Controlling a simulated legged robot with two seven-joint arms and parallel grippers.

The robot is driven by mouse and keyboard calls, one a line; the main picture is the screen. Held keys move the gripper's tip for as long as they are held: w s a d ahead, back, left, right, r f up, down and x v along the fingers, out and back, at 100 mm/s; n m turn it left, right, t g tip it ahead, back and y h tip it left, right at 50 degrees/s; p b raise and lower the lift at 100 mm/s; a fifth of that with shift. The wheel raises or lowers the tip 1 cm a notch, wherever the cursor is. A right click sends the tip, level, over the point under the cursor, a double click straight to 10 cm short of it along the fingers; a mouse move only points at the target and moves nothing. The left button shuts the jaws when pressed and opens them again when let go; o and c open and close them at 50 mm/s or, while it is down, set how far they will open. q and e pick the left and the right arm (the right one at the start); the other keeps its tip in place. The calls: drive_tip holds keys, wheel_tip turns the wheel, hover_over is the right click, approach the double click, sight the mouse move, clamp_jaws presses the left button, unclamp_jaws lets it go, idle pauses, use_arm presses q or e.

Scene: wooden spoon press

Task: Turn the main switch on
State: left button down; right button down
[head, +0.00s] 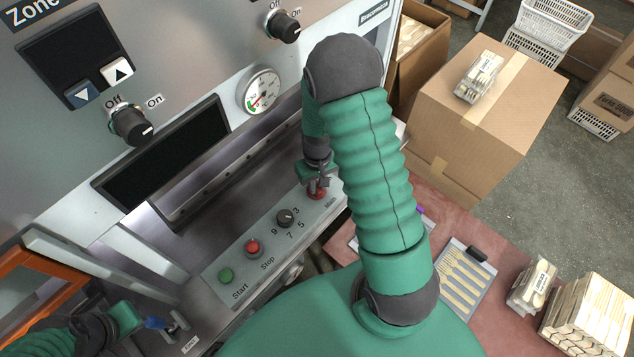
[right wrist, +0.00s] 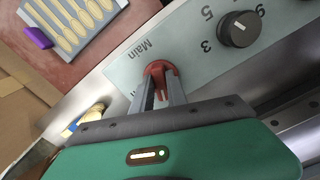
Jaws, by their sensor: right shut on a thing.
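The main switch is a red rotary knob (head: 316,193) by the "Main" label, at the right end of the press's lower control panel (head: 318,215). In the right wrist view the red knob (right wrist: 157,68) sits between my fingertips. My right gripper (head: 317,182) is shut on it; its two grey fingers (right wrist: 160,92) straddle the knob and partly hide it. My left gripper (head: 176,326) is low at the left, near the "Eject" label and a small blue part (head: 155,322). Its finger gap is too small to tell.
On the same panel are a numbered dial (head: 285,217), a red stop button (head: 253,247) and a green start button (head: 225,275). A pressure gauge (head: 262,91) and Off/On knobs are above. Cardboard boxes (head: 480,110) and a red table (head: 440,205) with wooden spoons lie right.

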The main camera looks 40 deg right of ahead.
drive_tip(key=m, duration=0.4)
drive_tip(key=m+p, duration=0.1)
drive_tip(key=m, duration=0.1)
drive_tip(key=shift+s+a+f, duration=0.1)
drive_tip(key=shift+a, duration=0.2)
drive_tip(key=m+p, duration=0.1)
drive_tip(key=m, duration=0.3)
drive_tip(key=shift+w+a+m+p, duration=0.15)
drive_tip(key=shift+m+p, duration=0.3)
drive_tip(key=shift+m, duration=1.15)
drive_tip(key=shift+w, duration=0.1)
drive_tip(key=c, duration=1.4)
unclamp_jaws()
drive_tip(key=shift+w, duration=0.1)
drive_tip(key=shift+o, duration=0.4)
